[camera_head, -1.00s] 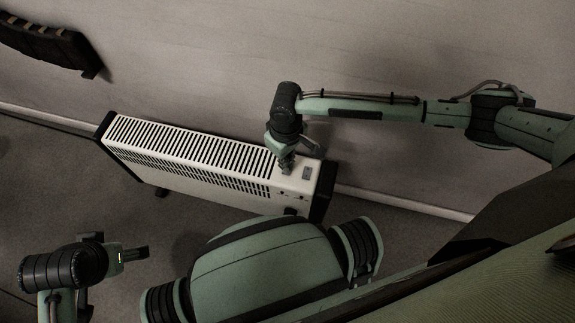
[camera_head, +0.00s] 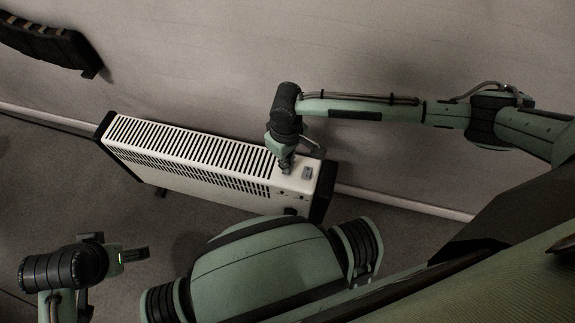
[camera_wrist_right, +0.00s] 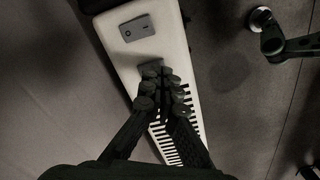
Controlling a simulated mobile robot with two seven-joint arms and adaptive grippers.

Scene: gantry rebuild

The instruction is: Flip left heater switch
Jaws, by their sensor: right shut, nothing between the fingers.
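The white heater (camera_head: 190,160) with black end caps stands on the floor along the wall. In the right wrist view, a grey rocker switch (camera_wrist_right: 137,28) with a circle and a dash mark sits on the heater's top. A second grey switch (camera_wrist_right: 152,68) is partly hidden behind my fingertips. My right gripper (camera_head: 286,166) is shut and empty, pointing down at the heater top, left of the uncovered switch in the head view (camera_head: 307,173). Its fingertips (camera_wrist_right: 160,80) overlap the second switch; I cannot tell whether they touch it. My left gripper (camera_head: 135,255) is at the lower left, away from the heater; its opening is unclear.
The slotted grille (camera_head: 200,150) covers most of the heater top. The wall (camera_head: 240,60) is close behind the heater. A dark wall-mounted object (camera_head: 45,42) hangs at the upper left. The floor (camera_head: 60,180) left of the heater is clear.

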